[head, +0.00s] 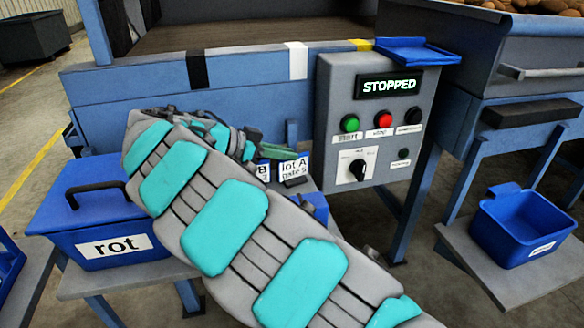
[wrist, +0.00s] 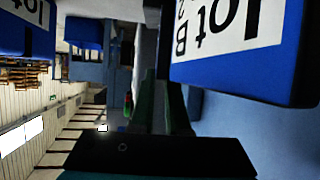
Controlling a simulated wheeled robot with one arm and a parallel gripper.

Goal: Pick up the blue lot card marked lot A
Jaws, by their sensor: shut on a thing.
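The blue lot A card (head: 293,167), with a white label reading "lot A", stands upright below the left side of the control box in the head view. My gripper's green fingers (head: 268,151) reach its upper edge from the left; my arm hides the rest of the gripper. In the wrist view my gripper (wrist: 160,105) is shut on a thin thing seen nearly edge-on, which fits the lot A card, though its label is not readable there. The lot B card (head: 263,171) is just left of it, partly hidden; it shows large and upside down in the wrist view (wrist: 286,68).
The grey control box (head: 335,105) reads "STOPPED" and stands close right of the cards. A blue rot bin (head: 75,205) with a black handle is at left. A blue tub (head: 525,220) sits on a shelf at right. The blue grader frame (head: 240,95) is behind.

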